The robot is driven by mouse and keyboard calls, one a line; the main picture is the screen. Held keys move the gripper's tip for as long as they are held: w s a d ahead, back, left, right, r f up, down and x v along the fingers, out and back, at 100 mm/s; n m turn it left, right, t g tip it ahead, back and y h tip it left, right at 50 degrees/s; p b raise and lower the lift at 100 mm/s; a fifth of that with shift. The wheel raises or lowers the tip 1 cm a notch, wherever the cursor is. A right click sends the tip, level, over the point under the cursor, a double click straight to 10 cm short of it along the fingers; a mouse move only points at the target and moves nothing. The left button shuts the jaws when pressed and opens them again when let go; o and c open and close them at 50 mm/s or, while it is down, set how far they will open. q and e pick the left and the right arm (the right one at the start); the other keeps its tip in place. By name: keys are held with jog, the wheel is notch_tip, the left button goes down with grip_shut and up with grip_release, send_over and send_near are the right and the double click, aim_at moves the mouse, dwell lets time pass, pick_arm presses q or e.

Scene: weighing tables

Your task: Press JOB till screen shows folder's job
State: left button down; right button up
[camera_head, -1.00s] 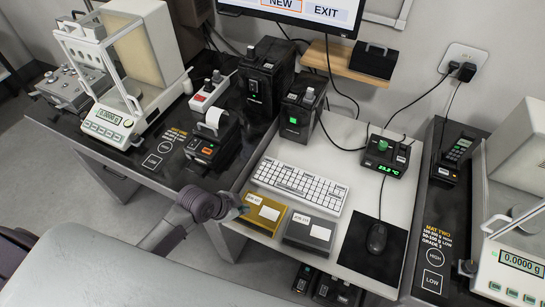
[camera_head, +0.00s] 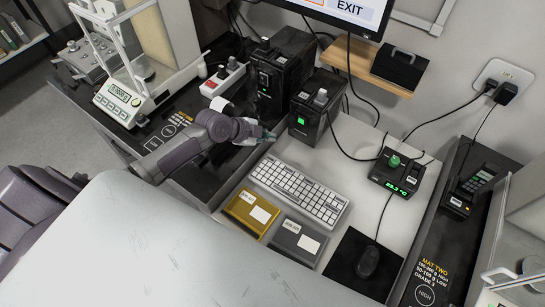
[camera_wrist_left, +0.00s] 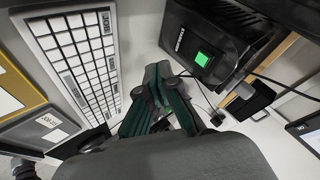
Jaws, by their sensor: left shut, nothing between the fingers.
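My left gripper (camera_head: 270,136) is shut and empty, low over the white desk between the keyboard and the black box (camera_head: 317,103) with a green-lit button (camera_head: 301,120). In the wrist view its dark green fingertips (camera_wrist_left: 160,75) point toward the foot of that box, apart from the button (camera_wrist_left: 202,59). The screen (camera_head: 340,12) is cut by the top edge; only EXIT and part of an orange frame show. A yellow folder (camera_head: 240,208) and a grey folder (camera_head: 288,244) with white labels lie side by side; I cannot read their small tags surely. My right gripper is out of view.
A white keyboard (camera_head: 298,190) lies beside the folders. A second black box (camera_head: 284,62) stands behind the green-lit one. A temperature display (camera_head: 396,174), mouse (camera_head: 368,262) and balance (camera_head: 124,103) stand around. Cables hang behind; bare desk lies right of the keyboard.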

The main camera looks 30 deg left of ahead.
pick_arm(q)
jog(key=b, duration=0.6)
send_over(269, 160)
notch_tip(269, 160, down, 8)
jog(key=shift+r, duration=0.1)
jog(key=shift+w+f+b, duration=0.1)
jog(key=shift+f+b, duration=0.5)
jog(key=shift+b, duration=0.05)
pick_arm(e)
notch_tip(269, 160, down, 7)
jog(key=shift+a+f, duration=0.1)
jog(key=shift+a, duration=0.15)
pick_arm(q)
jog(key=shift+f+b, duration=0.35)
jog(key=shift+b, duration=0.05)
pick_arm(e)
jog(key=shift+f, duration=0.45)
